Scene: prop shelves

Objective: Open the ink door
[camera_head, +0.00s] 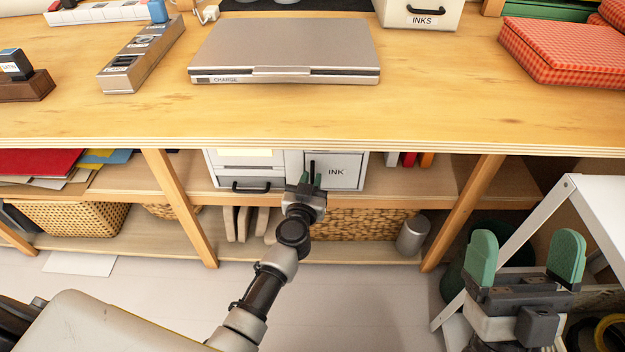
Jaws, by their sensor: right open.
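The ink door (345,182) is a pale panel labelled INK, at the right of a white unit (212,170) on the shelf under the worktop. It looks closed. A dark vertical handle (312,166) shows at its left edge. My right gripper (525,257) is open and empty at the lower right, well away from the door.
The worktop (440,115) overhangs the shelf; a grey CHARGE case (285,45) lies on it. Wooden posts (180,208) stand left and right (464,213) of the unit. Wicker baskets (75,217) and a grey cylinder (412,235) are below. A white frame (535,225) stands near my right gripper.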

